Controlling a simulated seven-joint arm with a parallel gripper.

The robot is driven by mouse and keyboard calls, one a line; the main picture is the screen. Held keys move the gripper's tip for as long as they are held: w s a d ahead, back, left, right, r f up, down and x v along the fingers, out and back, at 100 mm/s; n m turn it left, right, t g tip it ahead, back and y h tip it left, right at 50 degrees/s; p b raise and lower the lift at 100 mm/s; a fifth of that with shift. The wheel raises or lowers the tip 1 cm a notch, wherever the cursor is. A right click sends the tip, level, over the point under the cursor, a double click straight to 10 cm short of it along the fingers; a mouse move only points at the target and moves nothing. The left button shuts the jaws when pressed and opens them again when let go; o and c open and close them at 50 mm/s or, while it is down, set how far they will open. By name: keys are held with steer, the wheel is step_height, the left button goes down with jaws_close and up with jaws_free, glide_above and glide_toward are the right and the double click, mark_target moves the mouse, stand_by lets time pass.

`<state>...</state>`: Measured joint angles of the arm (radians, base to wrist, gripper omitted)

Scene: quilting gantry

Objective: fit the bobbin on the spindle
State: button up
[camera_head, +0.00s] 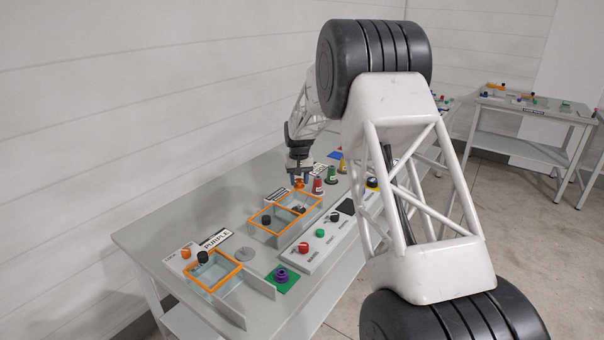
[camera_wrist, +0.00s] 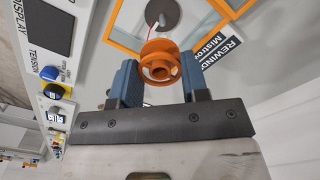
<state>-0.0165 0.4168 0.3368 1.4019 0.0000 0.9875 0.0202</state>
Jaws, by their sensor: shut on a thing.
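My gripper is shut on an orange bobbin, its blue fingers on either side of it in the wrist view (camera_wrist: 160,84). The bobbin (camera_wrist: 160,58) has its open ring end facing the camera. Beyond it, at the top of the wrist view, is a dark grey disc (camera_wrist: 172,20) with a small upright part at its middle, perhaps the spindle; I cannot tell for sure. A thin red line shows between them. The bobbin appears apart from the disc. In the head view my gripper (camera_head: 300,176) holds the orange bobbin (camera_head: 299,185) above the bench, near an orange-rimmed tray (camera_head: 250,218).
Red (camera_head: 317,187), green (camera_head: 331,178) and yellow cones stand right of my gripper. A control panel (camera_head: 290,266) with knobs lies along the front. A purple bobbin (camera_head: 281,274) sits on a green pad. Another orange-rimmed bin (camera_head: 190,284) is at the left end.

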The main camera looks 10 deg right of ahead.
mark_target(298, 180)
steer(key=shift+w+a+f, duration=0.1)
steer(key=shift+w+f, duration=0.35)
steer(key=shift+f, duration=0.15)
steer(key=shift+f, duration=0.15)
steer(key=shift+f, duration=2.75)
steer(key=shift+f, duration=2.05)
stand_by(0.5)
steer(key=o, duration=1.1)
steer(key=shift+r, duration=3.9)
